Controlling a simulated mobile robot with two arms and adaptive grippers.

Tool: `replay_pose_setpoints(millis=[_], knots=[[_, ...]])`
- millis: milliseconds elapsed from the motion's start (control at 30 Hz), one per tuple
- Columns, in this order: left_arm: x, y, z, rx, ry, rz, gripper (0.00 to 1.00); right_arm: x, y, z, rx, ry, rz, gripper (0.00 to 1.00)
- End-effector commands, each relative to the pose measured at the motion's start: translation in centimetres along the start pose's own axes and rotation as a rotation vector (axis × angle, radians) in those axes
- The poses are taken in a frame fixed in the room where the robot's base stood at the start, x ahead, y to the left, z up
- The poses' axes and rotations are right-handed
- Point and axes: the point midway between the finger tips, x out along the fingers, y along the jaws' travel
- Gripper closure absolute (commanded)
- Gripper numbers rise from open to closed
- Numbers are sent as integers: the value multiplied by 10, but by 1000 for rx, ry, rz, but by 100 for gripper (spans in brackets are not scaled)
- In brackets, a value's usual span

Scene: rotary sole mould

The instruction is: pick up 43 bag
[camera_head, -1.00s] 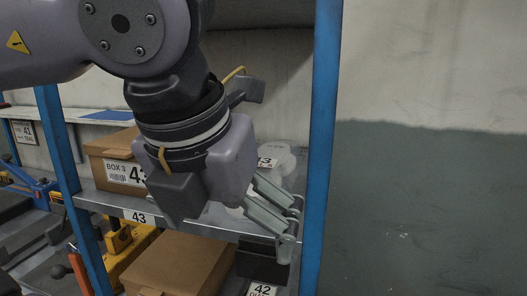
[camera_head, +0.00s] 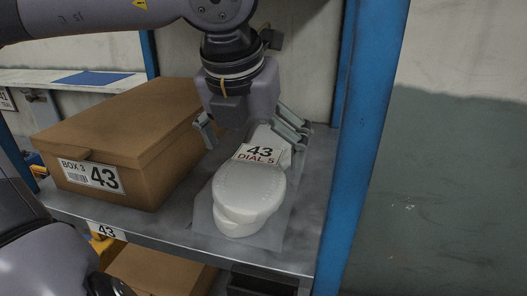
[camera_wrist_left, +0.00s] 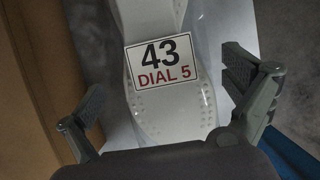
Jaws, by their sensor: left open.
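The 43 bag (camera_head: 247,190) is a clear bag holding white soles, with a white label reading "43 DIAL 5". It lies on the grey shelf, right of a cardboard box. My left gripper (camera_head: 250,138) is open above the far end of the bag, its fingers on either side of it. In the left wrist view the bag (camera_wrist_left: 172,105) lies between the open fingers of the left gripper (camera_wrist_left: 165,105), label upright. I cannot tell whether the fingers touch the bag. My right gripper is not in view.
The cardboard box (camera_head: 128,140) marked "BOX 3 43" stands close on the left of the bag. A blue rack post (camera_head: 362,140) rises on the right. The shelf (camera_head: 175,228) has a front lip with a 43 tag. Another cardboard box (camera_head: 158,272) is on the level below.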

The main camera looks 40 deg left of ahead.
Motion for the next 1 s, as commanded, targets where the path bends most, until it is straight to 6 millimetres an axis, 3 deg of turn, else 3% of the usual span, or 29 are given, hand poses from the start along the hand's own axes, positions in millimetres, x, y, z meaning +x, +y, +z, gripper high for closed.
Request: replay_pose_setpoints(millis=[300,600,867,1000], knots=[[10,0,25,-2,3,1,1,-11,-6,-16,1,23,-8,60],[55,0,22,1,2,-1,1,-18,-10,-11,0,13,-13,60],[59,0,22,0,-1,-1,1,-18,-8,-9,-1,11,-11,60],[59,0,22,0,-1,-1,8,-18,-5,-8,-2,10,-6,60]])
